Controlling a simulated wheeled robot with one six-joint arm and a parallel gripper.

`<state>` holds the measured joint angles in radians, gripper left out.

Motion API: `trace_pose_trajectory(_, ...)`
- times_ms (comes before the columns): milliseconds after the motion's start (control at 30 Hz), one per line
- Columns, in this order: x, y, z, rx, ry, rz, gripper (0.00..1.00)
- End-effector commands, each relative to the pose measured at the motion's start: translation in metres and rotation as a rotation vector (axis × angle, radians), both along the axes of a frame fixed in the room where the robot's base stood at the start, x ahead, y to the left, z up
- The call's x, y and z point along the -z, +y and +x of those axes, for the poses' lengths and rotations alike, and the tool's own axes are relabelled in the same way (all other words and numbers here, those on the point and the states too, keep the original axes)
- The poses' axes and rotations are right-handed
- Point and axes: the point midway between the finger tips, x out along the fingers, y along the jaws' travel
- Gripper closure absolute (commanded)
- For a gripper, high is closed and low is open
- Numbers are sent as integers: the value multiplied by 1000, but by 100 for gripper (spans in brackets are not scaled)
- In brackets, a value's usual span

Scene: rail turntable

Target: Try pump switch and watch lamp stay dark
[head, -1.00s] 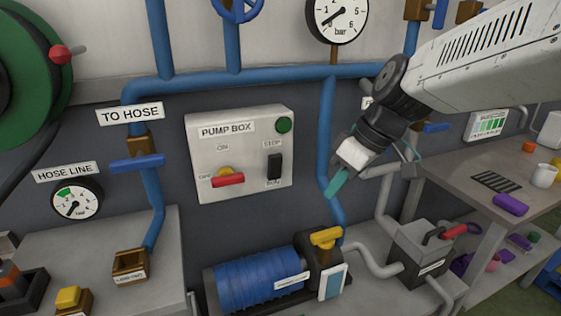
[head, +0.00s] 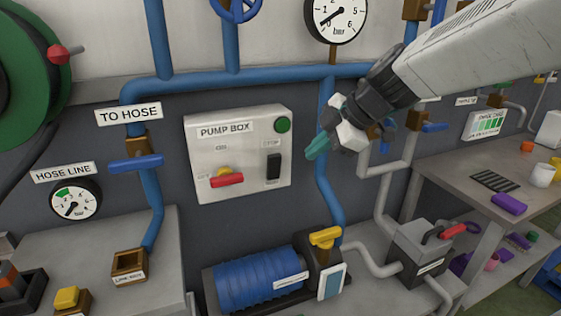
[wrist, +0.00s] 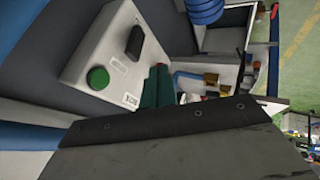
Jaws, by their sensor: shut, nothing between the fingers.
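The pump box (head: 237,160) is a pale grey box on the wall. Its black rocker switch (head: 273,166) sits at the right, between a STOP label and a lower label too blurred to read. A dark green round lamp (head: 283,125) is at the upper right corner and shows no glow. A red handle (head: 227,180) points left, toward a blurred label. My gripper (head: 315,148) is shut and empty, right of the box and apart from the switch. In the wrist view its teal fingers (wrist: 158,88) are together, beside the switch (wrist: 136,42) and lamp (wrist: 97,79).
A blue vertical pipe (head: 328,190) runs close behind my gripper. Below stands the blue pump (head: 255,283) with a yellow handle (head: 325,237). A gauge (head: 336,18) hangs above. A workbench (head: 455,185) with cups is at the right. The space before the box is clear.

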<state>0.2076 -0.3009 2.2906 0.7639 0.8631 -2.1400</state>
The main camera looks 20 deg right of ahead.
Motion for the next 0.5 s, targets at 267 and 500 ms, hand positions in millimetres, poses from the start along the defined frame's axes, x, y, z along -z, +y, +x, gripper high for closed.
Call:
trace_pose_trajectory(267, 16, 9, 9, -2, 5, 1, 100)
trace_pose_trajectory(500, 55, 31, 32, -3, 8, 1, 100)
